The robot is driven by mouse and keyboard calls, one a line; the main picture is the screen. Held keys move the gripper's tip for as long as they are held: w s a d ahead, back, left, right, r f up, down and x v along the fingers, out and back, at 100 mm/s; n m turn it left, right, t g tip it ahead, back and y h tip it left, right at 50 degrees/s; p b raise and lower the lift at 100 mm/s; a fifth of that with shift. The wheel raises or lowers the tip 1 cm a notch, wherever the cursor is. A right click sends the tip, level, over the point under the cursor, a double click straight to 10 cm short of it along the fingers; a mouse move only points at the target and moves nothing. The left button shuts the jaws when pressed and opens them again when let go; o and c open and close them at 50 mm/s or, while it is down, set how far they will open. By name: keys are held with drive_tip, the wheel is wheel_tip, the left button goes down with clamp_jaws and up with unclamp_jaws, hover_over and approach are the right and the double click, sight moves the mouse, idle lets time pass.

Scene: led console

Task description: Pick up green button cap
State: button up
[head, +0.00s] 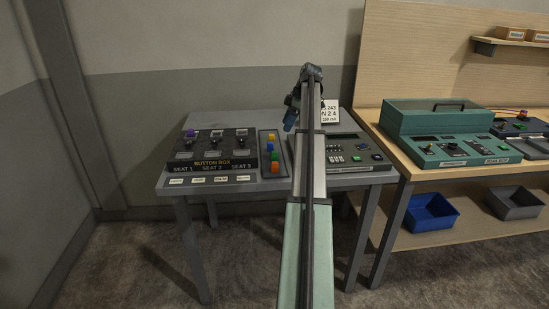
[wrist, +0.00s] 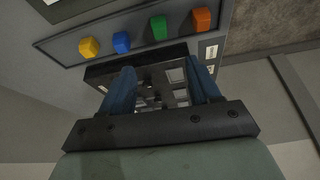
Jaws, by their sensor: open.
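The green button cap (head: 274,157) sits in a narrow grey tray (head: 263,173) between the button box and the keypad console. In the wrist view the green cap (wrist: 158,28) stands in a row with a yellow cap (wrist: 89,47), a blue cap (wrist: 121,42) and an orange cap (wrist: 201,19). My gripper (head: 290,119) is above the table, up and to the right of the tray in the head view. Its blue fingers are apart and empty in the wrist view (wrist: 160,70), with the green cap beyond their tips, not between them.
The button box (head: 213,163) with three seats stands left of the tray; a purple cap (head: 190,133) is at seat 1. A grey keypad console (head: 350,150) and a white sign (head: 330,112) are on the right. A wooden bench (head: 400,160) with green equipment stands further right.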

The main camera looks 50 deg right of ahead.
hover_over(275, 152)
drive_tip(key=s+d, duration=0.2)
wheel_tip(275, 152, down, 8)
drive_tip(key=r, duration=0.1)
drive_tip(key=shift+x, duration=3.15)
drive_tip(key=shift+s+a, duration=0.1)
drive_tip(key=shift+a, duration=0.05)
drive_tip(key=c, duration=1.1)
drive_tip(key=shift+r, duration=0.1)
